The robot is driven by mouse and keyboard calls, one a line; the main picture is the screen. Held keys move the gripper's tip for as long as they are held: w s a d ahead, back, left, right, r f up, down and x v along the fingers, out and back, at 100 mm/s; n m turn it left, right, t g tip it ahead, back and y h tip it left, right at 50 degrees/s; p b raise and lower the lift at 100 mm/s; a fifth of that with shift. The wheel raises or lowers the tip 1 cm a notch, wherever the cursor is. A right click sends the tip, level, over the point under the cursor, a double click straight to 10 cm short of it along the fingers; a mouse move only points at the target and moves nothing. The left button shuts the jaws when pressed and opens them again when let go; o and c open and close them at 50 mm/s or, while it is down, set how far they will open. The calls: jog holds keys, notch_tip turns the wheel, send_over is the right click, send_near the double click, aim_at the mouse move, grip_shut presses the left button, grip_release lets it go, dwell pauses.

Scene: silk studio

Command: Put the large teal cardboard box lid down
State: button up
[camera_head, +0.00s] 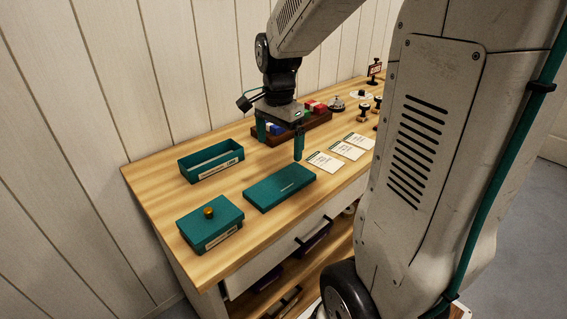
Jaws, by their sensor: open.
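The large teal cardboard box lid (279,187) lies flat on the wooden table, near its front edge. My gripper (281,144) is open, with its two teal fingers apart and nothing seen between them. It hangs above and behind the lid, and looks apart from it. A large open teal box (211,163) with a pale label stands behind and left of the lid. Part of the table is hidden behind my arm.
A smaller teal box (209,222) with a gold knob stands at the front left of the table (150,189). White cards (341,150) lie right of the lid. A dark wooden tray (317,121) with coloured blocks and a bell (337,104) stand behind. A drawer (290,255) is under the tabletop.

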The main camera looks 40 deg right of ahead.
jog(key=s+a+r+n, duration=0.2)
jog(key=s+a+n, duration=0.4)
jog(key=s+n, duration=0.2)
jog(key=s+a+r+n+t, duration=0.1)
jog(key=s+a+r+n, duration=0.2)
jog(key=s+a+n, duration=0.4)
jog(key=s+n, duration=0.1)
jog(key=s, duration=0.3)
jog(key=shift+a+r+n, duration=0.3)
jog(key=shift+n, duration=0.1)
jog(key=shift+d, duration=0.1)
